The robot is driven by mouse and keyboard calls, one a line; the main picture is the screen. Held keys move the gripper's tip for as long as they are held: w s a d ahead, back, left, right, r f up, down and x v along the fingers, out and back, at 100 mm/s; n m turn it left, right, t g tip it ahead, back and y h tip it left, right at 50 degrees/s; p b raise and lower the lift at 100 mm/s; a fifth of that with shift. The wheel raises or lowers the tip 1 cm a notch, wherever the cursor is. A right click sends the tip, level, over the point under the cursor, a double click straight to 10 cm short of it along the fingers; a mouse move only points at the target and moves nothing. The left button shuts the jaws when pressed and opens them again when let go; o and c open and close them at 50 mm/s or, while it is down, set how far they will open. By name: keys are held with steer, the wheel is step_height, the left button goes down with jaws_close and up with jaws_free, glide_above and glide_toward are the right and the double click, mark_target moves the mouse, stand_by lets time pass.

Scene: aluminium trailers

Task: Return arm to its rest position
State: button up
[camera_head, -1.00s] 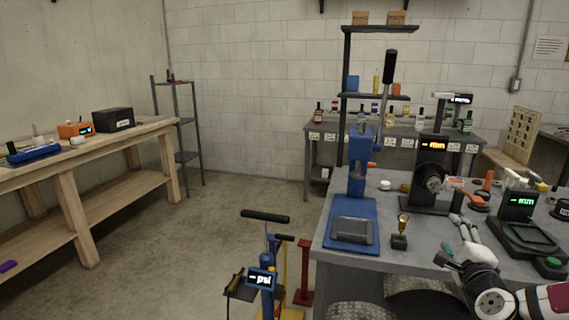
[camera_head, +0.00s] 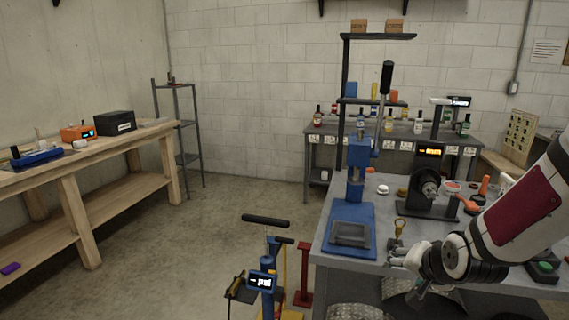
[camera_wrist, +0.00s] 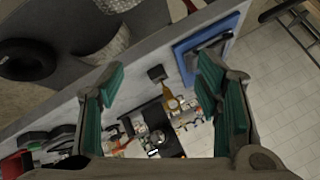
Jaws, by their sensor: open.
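My gripper (camera_wrist: 160,70) shows in the wrist view with its two green-padded fingers spread apart and nothing held between them. Through the gap the grey bench top shows below, with the small gauge on a black base (camera_wrist: 157,73) and the blue press base (camera_wrist: 210,45) beyond. In the head view my arm reaches in from the right edge, with the dark wrist over the front part of the bench (camera_head: 318,250). The fingers are small and partly unclear there.
The blue arbor press (camera_head: 357,185) and a black machine with an orange display (camera_head: 428,180) stand on the bench near my arm. A blue psi pump (camera_head: 267,282) stands on the floor at its left. Floor toward the wooden workbench (camera_head: 110,160) is clear.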

steer(key=s+a+r+n+g+p, duration=0.1)
steer(key=s+a+r+n, duration=0.1)
steer(key=s+r, duration=0.4)
steer(key=s+a+r+n+g+p, duration=0.1)
steer(key=s+r, duration=0.5)
steer(key=s, duration=0.7)
steer(key=s+a+r+n+g+p, duration=0.1)
steer(key=s+a+r+n+g, duration=0.1)
steer(key=s+a+r+n, duration=0.3)
steer(key=s+r, duration=0.1)
steer(key=s, duration=0.3)
steer(key=shift+s, duration=0.35)
steer(key=shift+c, duration=0.4)
